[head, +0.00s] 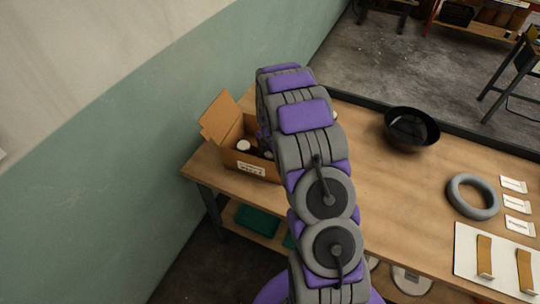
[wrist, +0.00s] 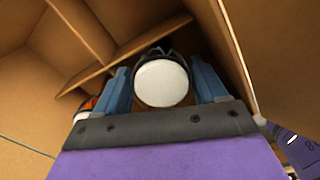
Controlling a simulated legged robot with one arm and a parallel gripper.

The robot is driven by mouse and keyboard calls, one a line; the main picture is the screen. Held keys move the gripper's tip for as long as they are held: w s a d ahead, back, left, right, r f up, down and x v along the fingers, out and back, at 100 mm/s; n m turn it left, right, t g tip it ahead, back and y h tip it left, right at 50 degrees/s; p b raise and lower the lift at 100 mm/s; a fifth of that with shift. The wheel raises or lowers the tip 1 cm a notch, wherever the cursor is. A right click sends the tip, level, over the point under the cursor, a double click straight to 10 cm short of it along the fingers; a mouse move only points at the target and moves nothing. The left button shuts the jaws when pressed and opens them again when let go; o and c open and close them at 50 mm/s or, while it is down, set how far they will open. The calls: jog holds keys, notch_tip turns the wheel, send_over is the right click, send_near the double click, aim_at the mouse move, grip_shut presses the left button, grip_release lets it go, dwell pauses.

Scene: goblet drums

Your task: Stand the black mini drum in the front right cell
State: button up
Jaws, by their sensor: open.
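A cardboard box (head: 262,168) with raised flaps and inner dividers stands at the table's left end. In the wrist view, a drum (wrist: 162,82) with a round white head and a dark, mostly hidden body is inside the box, near the dividers (wrist: 125,52). My gripper (wrist: 163,88) is open, with one blue finger on each side of this drum; I cannot tell whether they touch it. A second drum with orange on it (wrist: 88,106) is partly hidden beside the left finger. In the head view, a dark drum with a white top (head: 243,146) shows in the box; my arm hides the gripper.
On the wooden table (head: 380,190) are a black bowl (head: 411,128), a grey ring (head: 473,196), several white cards (head: 513,185) and a white board with tan strips (head: 500,262). A wall (head: 120,150) rises left of the table. The table's middle is clear.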

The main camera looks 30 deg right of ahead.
notch_tip(320, 180, up, 11)
jog(key=shift+f+p, duration=0.2)
jog(key=shift+p, duration=0.95)
jog(key=s+a+r+m, duration=0.5)
jog(key=s+a+r, duration=0.15)
jog(key=s, duration=0.25)
jog(key=s+a+r+m, duration=0.5)
jog(key=s+r, duration=0.3)
jog(key=s+a+r+m+g, duration=0.1)
jog(key=s+m, duration=0.4)
jog(key=s, duration=0.6)
jog(key=s+a+r+m, duration=0.2)
jog(key=s+a+m, duration=0.2)
jog(key=s, duration=0.8)
jog(key=shift+m+g, duration=0.4)
jog(key=shift+m, duration=0.8)
jog(key=shift+c, duration=0.4)
